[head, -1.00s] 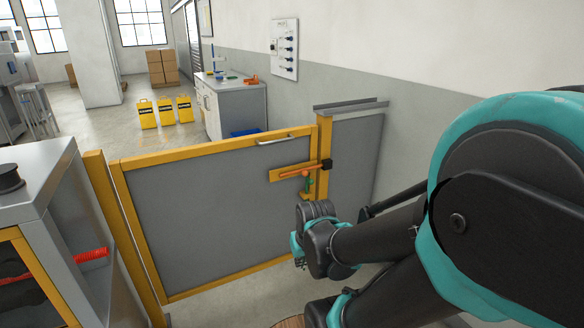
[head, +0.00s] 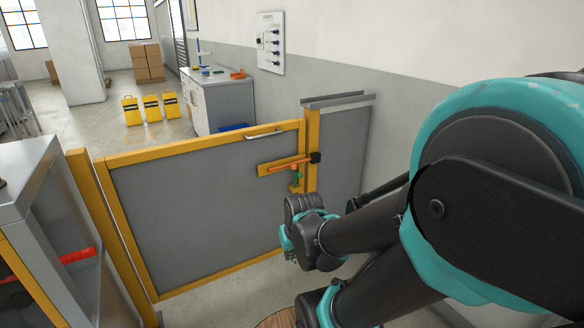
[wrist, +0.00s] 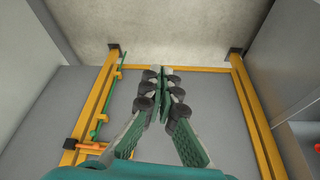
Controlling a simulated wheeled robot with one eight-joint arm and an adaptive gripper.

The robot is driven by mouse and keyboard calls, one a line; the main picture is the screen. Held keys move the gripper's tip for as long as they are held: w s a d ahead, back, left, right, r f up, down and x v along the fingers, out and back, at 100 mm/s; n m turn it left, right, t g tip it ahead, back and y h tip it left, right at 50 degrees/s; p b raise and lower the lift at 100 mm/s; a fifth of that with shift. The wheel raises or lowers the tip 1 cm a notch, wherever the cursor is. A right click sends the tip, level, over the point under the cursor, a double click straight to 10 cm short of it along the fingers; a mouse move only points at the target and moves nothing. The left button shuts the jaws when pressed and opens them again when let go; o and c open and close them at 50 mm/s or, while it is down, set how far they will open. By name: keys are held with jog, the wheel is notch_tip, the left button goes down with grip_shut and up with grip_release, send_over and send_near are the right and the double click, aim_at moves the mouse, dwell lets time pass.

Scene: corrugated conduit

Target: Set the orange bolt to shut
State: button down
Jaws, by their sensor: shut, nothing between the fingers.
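The orange bolt (head: 284,166) lies along a yellow plate near the top right corner of the grey, yellow-framed gate (head: 200,190). Its right end is close to a black block (head: 316,157) on the yellow post; I cannot tell whether it is inside. In the wrist view the orange bolt (wrist: 86,143) shows at lower left, partly cut off by my wrist. My gripper (wrist: 163,76) is shut and empty, in front of the gate panel and apart from the bolt. In the head view its fingers are mostly hidden behind my wrist. A green rod (wrist: 106,98) runs along the gate frame.
A metal cabinet with a red coiled hose (head: 77,255) stands at left. Beyond the gate are yellow floor signs (head: 150,108), a grey workbench (head: 218,100) and stacked boxes (head: 147,62). A wall and fixed panel (head: 338,150) stand right of the post.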

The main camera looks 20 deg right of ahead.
jog(key=c, duration=2.3)
grip_release()
jog(key=o, duration=0.3)
jog(key=shift+w, duration=0.1)
jog(key=o, duration=0.7)
jog(key=shift+m+y, duration=0.7)
jog(key=shift+m, duration=0.2)
jog(key=w, duration=0.1)
jog(key=w+r, duration=0.1)
jog(key=w, duration=0.1)
jog(key=w+a, duration=0.1)
jog(key=w, duration=0.1)
jog(key=shift+w+r, duration=0.1)
jog(key=shift+r, duration=0.05)
jog(key=shift+o, duration=0.4)
jog(key=w+r+m+t+y, duration=0.1)
jog(key=w+m+y, duration=0.1)
jog(key=w, duration=0.6)
jog(key=shift+w+a+r+m, duration=0.15)
jog(key=shift+w+a+m, duration=0.1)
jog(key=shift+m, duration=0.15)
jog(key=m+t+y, duration=0.4)
jog(key=m+t, duration=0.7)
jog(key=m, duration=0.4)
send_near(294, 168)
jog(key=x, duration=0.7)
jog(key=d+x, duration=0.1)
jog(key=x, duration=0.3)
jog(key=shift+w+f, duration=0.3)
jog(key=shift+c, duration=0.3)
